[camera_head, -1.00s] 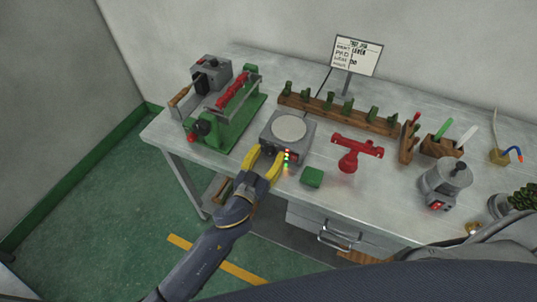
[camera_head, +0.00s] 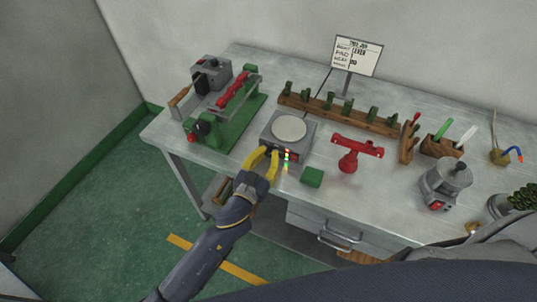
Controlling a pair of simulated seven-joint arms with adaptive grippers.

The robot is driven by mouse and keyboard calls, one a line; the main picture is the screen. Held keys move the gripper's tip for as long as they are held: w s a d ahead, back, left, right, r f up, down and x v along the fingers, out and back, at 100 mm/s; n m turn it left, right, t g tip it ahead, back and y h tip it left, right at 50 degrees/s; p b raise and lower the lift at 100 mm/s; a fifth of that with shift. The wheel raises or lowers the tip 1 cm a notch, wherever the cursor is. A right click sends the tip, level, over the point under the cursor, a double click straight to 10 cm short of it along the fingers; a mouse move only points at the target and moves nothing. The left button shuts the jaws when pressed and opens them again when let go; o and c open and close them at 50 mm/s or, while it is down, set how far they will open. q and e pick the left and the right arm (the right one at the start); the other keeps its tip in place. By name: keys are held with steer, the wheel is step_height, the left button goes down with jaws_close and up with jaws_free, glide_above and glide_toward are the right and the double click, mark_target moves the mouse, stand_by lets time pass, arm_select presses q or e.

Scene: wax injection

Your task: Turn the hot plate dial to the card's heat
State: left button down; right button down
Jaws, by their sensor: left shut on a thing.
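The hot plate (camera_head: 302,137) is a grey box with a pale round top, standing near the table's front edge at the left. Small red, yellow and green lights (camera_head: 287,156) show at its front. My left gripper (camera_head: 265,156) has its yellow fingers at the hot plate's front face, shut on the dial, which the fingers hide. The dial's setting cannot be seen. The white card (camera_head: 357,56) stands on a post at the back of the table; its heat line is too small to read surely. My right gripper is not in view.
A green clamp machine (camera_head: 236,122) stands left of the hot plate. A green block (camera_head: 312,177) and a red T-shaped tool (camera_head: 348,161) lie to its right. A wooden rack (camera_head: 340,113) with green pieces stands behind. A grey pot (camera_head: 446,184) is farther right.

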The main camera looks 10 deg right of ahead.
arm_select(q)
steer(key=shift+f+m, duration=0.2)
steer(key=shift+m, duration=0.3)
steer(key=c, duration=1.1)
jaws_free()
steer(key=shift+r, duration=0.1)
steer(key=v, duration=1.2)
steer(key=shift+s, duration=0.1)
